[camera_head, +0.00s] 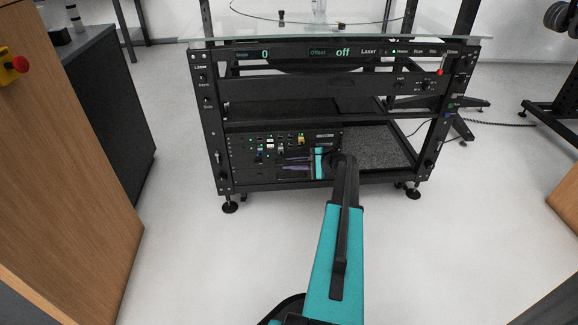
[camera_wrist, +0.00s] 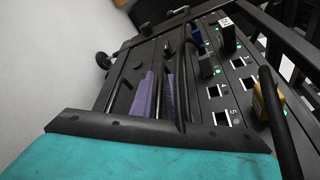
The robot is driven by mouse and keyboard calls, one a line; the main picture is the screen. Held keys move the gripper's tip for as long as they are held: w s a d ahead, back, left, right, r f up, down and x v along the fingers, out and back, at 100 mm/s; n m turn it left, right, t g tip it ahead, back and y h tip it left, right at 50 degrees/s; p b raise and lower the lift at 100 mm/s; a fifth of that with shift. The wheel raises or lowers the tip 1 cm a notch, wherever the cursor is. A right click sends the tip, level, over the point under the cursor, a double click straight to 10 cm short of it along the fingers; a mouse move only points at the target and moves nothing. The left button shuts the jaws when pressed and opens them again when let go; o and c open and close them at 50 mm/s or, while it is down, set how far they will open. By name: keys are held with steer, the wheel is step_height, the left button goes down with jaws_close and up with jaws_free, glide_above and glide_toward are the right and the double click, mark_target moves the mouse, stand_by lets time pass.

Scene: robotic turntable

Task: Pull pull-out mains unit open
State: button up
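The pull-out mains unit (camera_head: 250,153) is a black panel with sockets, plugs and green lights, low on the left of the turntable frame. Its panel fills much of the wrist view (camera_wrist: 235,85), seen slanted, and it appears pushed in. My gripper (camera_head: 289,163) is at the lower right of the panel front, its teal body to the right and its purple-marked fingers pointing left. In the wrist view the fingers (camera_wrist: 162,92) lie close over the panel's lower part.
A glass-topped black frame (camera_head: 335,85) carries displays and knobs. An open black tray (camera_head: 378,148) lies right of the unit. A yellow plug (camera_wrist: 268,100) and dark cables stick out near my gripper. A wooden cabinet (camera_head: 60,170) stands left; the floor in front is clear.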

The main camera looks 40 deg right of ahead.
jaws_close()
stand_by(1.4)
